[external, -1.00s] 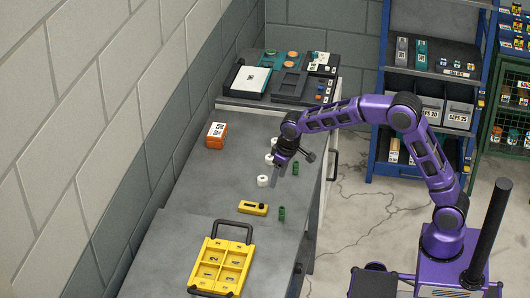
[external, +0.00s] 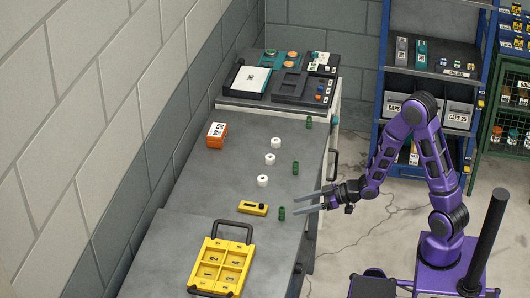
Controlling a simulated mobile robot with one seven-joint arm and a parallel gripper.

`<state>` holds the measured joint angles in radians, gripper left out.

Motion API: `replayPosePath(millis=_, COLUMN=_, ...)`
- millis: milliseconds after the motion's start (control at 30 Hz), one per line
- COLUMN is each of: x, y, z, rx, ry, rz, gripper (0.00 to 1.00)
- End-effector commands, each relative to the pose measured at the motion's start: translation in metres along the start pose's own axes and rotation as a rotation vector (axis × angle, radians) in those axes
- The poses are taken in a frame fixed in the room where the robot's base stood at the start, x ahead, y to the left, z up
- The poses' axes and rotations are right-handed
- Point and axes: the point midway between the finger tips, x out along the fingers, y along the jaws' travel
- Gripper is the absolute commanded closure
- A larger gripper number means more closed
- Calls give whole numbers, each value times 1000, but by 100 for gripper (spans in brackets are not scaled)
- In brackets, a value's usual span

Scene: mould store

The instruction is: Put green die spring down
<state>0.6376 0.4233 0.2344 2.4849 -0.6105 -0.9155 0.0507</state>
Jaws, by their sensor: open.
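Three small green die springs stand apart on the grey bench: one near the back right (external: 309,122), one in the middle (external: 295,168) and one nearer the front (external: 282,214). My gripper (external: 294,203) is open, with two long grey fingers spread and nothing seen between them. Its fingertips point left at the bench's right edge, close to the front green spring in the picture. Whether they touch it or hang above it, I cannot tell.
Three white rings (external: 270,159) stand in a row left of the springs. A yellow tool (external: 253,209), a yellow compartment tray (external: 247,247) and an orange box (external: 217,135) are on the bench. Dark trays (external: 290,87) fill the back. The bench's left middle is clear.

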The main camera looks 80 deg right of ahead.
Motion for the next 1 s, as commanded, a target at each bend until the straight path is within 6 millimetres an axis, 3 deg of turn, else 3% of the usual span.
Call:
replayPosePath(millis=267, x=18, y=-2, z=3, rx=13, ry=9, rz=-8, gripper=40)
replayPosePath(millis=600, x=68, y=-2, z=3, rx=13, ry=7, rz=-7, gripper=40)
replayPosePath(millis=867, x=71, y=-1, z=2, rx=12, ry=8, rz=-5, gripper=40)
replayPosePath(millis=900, x=71, y=-1, z=2, rx=12, ry=8, rz=-5, gripper=42)
replayPosePath(millis=1000, x=71, y=-1, z=2, rx=12, ry=8, rz=-5, gripper=60)
